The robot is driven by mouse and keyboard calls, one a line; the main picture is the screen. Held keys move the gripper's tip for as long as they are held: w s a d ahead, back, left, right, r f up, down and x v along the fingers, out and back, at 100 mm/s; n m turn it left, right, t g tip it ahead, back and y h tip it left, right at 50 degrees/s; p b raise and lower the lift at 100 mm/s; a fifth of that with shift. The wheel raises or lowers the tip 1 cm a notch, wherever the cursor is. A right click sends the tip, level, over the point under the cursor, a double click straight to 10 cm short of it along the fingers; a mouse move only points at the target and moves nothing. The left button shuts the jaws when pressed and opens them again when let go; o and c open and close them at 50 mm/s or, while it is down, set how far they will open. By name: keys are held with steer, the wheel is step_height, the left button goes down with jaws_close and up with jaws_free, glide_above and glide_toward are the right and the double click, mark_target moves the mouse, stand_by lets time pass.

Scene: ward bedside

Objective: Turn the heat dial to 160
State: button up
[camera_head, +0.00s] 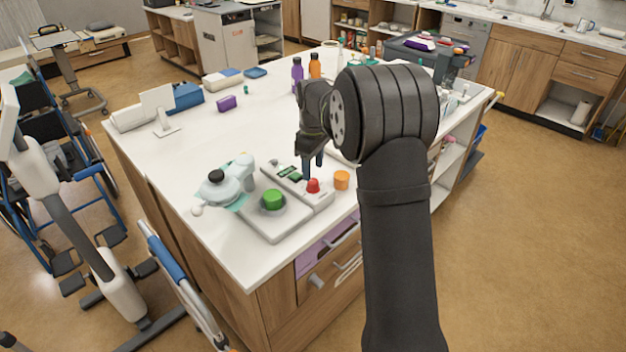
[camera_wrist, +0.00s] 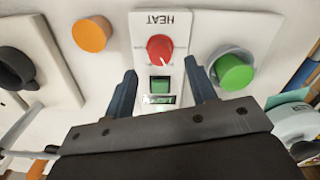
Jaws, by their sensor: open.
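The red heat dial (camera_wrist: 160,47) sits on a white panel (camera_wrist: 143,30) marked HEAT in the wrist view, where the lettering appears upside down. A pale pointer mark shows on the dial; its scale is too small to read. A green square and a small lit display (camera_wrist: 158,99) lie on the same panel. In the head view the dial (camera_head: 313,185) is at the near end of the panel. My gripper (camera_wrist: 160,85) is open and empty, its fingers pointing at the panel, apart from the dial. It also shows in the head view (camera_head: 312,160), above the panel.
A green knob (camera_wrist: 235,72) on a grey base and an orange cylinder (camera_wrist: 92,34) flank the panel. A pale blue-grey device (camera_head: 228,180) stands left on the white counter (camera_head: 185,160). Purple (camera_head: 297,74) and orange (camera_head: 315,66) bottles stand behind. The counter's left part has free room.

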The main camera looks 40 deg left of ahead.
mark_target(313, 181)
steer(key=shift+f, duration=2.65)
steer(key=c, duration=1)
